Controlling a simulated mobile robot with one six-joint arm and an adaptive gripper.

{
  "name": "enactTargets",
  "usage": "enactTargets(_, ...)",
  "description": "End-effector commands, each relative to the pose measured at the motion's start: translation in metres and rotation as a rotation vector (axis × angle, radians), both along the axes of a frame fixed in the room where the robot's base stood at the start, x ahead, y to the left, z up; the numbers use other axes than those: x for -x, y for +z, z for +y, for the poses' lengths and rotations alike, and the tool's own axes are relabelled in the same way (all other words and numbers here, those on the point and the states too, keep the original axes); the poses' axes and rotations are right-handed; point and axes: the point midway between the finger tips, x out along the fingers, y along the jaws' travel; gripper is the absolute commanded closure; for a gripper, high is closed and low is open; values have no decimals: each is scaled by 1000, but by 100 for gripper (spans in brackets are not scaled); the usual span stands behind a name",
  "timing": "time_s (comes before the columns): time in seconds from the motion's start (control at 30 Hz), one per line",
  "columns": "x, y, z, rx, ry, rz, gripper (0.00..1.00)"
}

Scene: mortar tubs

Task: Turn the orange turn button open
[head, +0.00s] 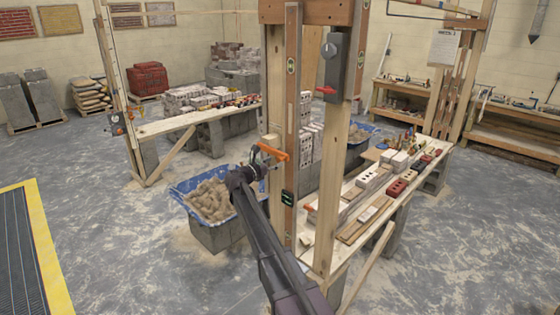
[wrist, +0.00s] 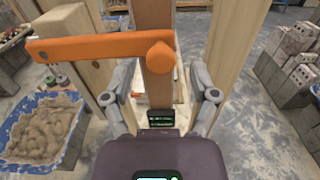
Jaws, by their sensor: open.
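The orange turn button (wrist: 100,47) is a bar with a round pivot end, mounted on a brown wooden upright. In the wrist view it lies nearly level, its long arm reaching left from the pivot. It also shows in the head view (head: 271,152), just above my gripper (head: 262,166). In the wrist view my gripper (wrist: 160,80) is open and empty, one finger on each side of the upright in the picture. The pivot end lies above and between the fingers; I cannot tell whether anything touches.
A grey box (head: 335,62) with a red handle is on the post to the right. A blue tub of mortar (head: 208,197) stands on blocks at lower left. A bench (head: 345,235) with bricks runs to the right. Open floor lies at left.

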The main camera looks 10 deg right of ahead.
Motion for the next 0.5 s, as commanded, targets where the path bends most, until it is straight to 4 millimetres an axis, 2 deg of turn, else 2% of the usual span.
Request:
enactTargets(0.2,-15,0,-19,0,-1,0,24)
enactTargets(0.5,-20,0,-26,0,1,0,24)
